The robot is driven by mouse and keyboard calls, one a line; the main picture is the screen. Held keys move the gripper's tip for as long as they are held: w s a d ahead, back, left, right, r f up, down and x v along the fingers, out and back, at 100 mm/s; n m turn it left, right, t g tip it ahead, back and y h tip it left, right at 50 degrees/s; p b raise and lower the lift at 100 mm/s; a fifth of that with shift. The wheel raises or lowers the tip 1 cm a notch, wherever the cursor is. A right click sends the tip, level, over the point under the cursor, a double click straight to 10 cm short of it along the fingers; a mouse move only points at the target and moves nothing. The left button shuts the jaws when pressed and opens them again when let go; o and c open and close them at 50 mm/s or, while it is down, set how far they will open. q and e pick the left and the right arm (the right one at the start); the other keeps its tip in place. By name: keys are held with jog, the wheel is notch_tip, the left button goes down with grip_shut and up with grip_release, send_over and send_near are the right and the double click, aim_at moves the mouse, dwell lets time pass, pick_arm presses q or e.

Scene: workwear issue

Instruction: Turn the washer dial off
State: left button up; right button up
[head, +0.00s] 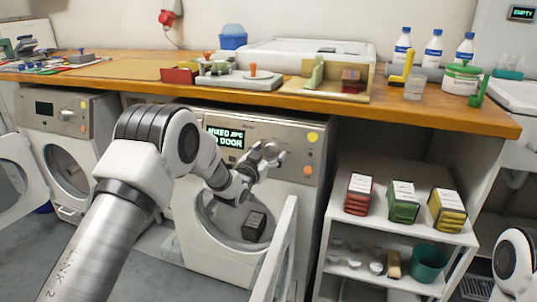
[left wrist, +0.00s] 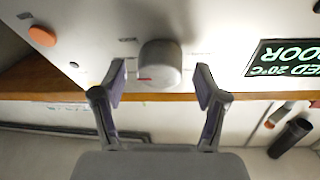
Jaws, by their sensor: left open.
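The washer (head: 225,262) stands under the counter with its round door (head: 283,262) swung open. Its dial (head: 270,152) is on the top panel, partly covered by my left gripper (head: 263,160) in the head view. In the left wrist view the grey dial (left wrist: 160,62) shows a small red mark near its lower edge. My left gripper (left wrist: 162,84) is open, one finger on each side of the dial; contact is not clear. The lit display (head: 225,138) reads "MIXED 20°C" and "DOOR". My right gripper is out of view; part of my right arm shows at lower right.
A dark block-like item (head: 254,226) shows in the drum opening. A second washer (head: 68,125) stands at left with its door open. The wooden counter (head: 440,112) overhangs the panel. A shelf unit (head: 430,180) with coloured packs stands at right.

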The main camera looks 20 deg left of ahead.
pick_arm(q)
jog(key=c, duration=1.2)
jog(key=shift+o, duration=0.2)
jog(key=shift+n, duration=0.3)
jog(key=n+y+p, duration=0.1)
jog(key=n+y, duration=0.1)
jog(key=n, duration=0.3)
jog(key=shift+d, duration=0.1)
jog(key=n+y+p, duration=0.1)
jog(key=n, duration=0.2)
jog(key=n+y, duration=0.1)
jog(key=n, duration=0.2)
jog(key=shift+y+p, duration=0.3)
jog(key=shift+p, duration=0.1)
jog(key=n+y, duration=0.1)
jog(key=n, duration=0.1)
jog(key=n+g+p, duration=0.1)
jog(key=n, duration=0.2)
jog(key=shift+d+r+n+y+p, duration=0.1)
jog(key=shift+n+y+p, duration=0.2)
jog(key=shift+y, duration=0.1)
jog(key=shift+n+g+y+p, duration=0.4)
jog(key=shift+n+g+p, duration=0.25)
jog(key=shift+n, duration=1.45)
